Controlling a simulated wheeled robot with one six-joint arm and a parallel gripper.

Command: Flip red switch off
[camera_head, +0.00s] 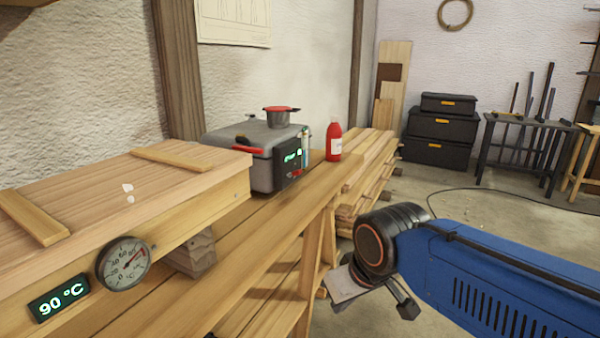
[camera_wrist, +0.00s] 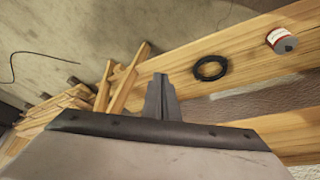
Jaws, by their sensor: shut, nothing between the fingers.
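A grey steam unit (camera_head: 262,180) with a red front handle stands on the wooden bench at the back in the head view. Its dark front panel has a green lit display (camera_head: 291,156). A small red spot (camera_head: 296,172) low on the panel looks like the red switch; its position is too small to read. My gripper (camera_head: 408,310) is low at the right of the bench, well apart from the unit and pointing down. In the wrist view my gripper (camera_wrist: 161,80) has its fingers together and empty. The switch is not in the wrist view.
A long wooden box (camera_head: 110,195) with a dial gauge (camera_head: 126,263) and a 90 °C display (camera_head: 59,299) lies at left. A red bottle (camera_head: 333,142) stands right of the unit. A black ring (camera_wrist: 210,68) lies on planks. Stacked planks (camera_head: 365,165) lie behind; floor at right is open.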

